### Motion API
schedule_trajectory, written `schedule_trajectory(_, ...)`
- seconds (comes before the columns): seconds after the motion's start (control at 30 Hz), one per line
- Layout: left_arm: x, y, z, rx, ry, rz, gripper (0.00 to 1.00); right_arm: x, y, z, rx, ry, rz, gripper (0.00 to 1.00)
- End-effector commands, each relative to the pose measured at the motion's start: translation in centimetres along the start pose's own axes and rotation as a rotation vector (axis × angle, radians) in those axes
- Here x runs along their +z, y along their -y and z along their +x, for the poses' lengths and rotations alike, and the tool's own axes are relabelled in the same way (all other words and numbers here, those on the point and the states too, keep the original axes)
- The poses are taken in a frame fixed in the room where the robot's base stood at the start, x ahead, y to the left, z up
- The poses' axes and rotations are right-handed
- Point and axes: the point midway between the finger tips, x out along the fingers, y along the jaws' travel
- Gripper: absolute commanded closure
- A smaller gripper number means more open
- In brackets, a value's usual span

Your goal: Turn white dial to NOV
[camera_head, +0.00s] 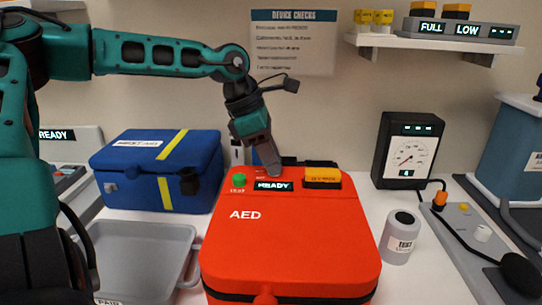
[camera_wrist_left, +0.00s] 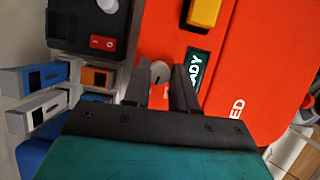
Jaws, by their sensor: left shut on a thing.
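The red AED case (camera_head: 290,245) lies on the table with a lit READY display (camera_head: 273,185), a green button (camera_head: 239,180) and a yellow block (camera_head: 322,178) at its back edge. My left gripper (camera_head: 274,168) reaches down to this back edge, left of the yellow block. In the left wrist view, the small pale dial (camera_wrist_left: 158,73) sits between the fingers of my left gripper (camera_wrist_left: 158,78), which are shut on it. A dark mark shows on the dial. In the head view the gripper hides the dial. Its month labels are too small to read. My right gripper is not in view.
A blue first-aid case (camera_head: 140,160) and a grey tray (camera_head: 130,255) are on the left. A shelf (camera_head: 420,43) hangs above.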

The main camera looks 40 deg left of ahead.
Motion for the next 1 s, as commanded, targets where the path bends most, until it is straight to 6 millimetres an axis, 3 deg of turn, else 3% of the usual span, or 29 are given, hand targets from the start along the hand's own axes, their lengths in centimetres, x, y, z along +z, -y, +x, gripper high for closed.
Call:
schedule_trajectory(0.6, -0.02, -0.01, 0.03, -0.019, -0.001, 0.043, 1.00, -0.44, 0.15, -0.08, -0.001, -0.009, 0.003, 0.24)
schedule_trajectory(0.63, -0.02, -0.01, 0.03, -0.019, -0.001, 0.043, 0.72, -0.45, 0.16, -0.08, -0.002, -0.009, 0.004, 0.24)
schedule_trajectory(0.87, -0.02, -0.01, 0.02, -0.018, -0.001, 0.043, 0.50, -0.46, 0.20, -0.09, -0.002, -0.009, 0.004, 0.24)
schedule_trajectory(1.0, -0.01, -0.02, 0.01, -0.018, -0.001, 0.043, 0.49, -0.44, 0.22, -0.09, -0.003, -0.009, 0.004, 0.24)
